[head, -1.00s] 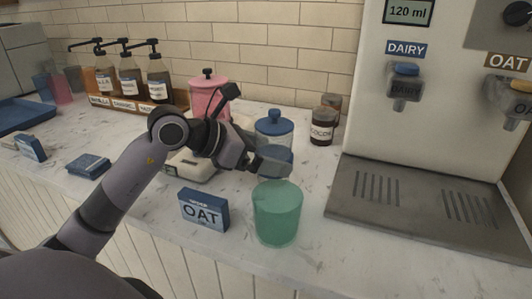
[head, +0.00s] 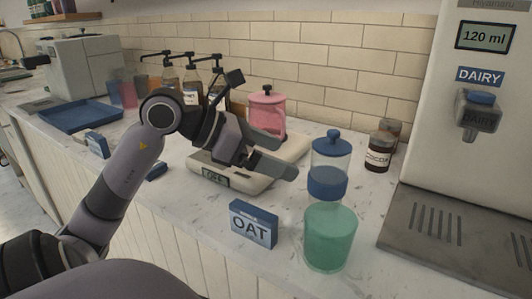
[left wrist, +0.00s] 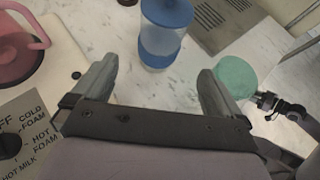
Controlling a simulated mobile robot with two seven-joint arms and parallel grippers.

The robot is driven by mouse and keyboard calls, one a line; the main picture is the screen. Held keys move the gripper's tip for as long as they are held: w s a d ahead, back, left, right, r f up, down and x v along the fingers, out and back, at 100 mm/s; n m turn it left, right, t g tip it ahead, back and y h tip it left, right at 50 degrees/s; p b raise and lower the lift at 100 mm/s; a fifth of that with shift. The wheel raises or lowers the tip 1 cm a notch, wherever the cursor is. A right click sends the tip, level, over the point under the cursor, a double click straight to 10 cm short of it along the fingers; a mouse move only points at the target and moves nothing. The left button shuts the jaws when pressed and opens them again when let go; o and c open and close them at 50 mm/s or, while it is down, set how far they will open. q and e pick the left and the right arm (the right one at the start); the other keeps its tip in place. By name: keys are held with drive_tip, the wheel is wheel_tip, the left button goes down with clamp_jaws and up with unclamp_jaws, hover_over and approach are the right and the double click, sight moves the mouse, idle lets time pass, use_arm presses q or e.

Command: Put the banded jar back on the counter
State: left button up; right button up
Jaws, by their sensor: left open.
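The banded jar (head: 331,165) is clear with a blue lid and a broad blue band around its lower part. It stands upright on the white marbled counter (head: 190,215), just behind the green cup (head: 330,237). My left gripper (head: 286,157) is open and empty, left of the jar and apart from it. In the left wrist view the jar (left wrist: 163,35) lies ahead of the open fingers (left wrist: 158,68). A dark jointed part (left wrist: 283,108) at the right of that view looks like my right gripper; its jaws are unclear.
A blue OAT box (head: 254,224) stands near the front edge. The pink canister (head: 267,112) and cocoa jar (head: 379,152) are behind. The dispenser (head: 425,150) bounds the right side.

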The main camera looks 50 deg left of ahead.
use_arm(q)
drive_tip(key=shift+s+a+r, duration=0.3)
drive_tip(key=shift+s, duration=0.3)
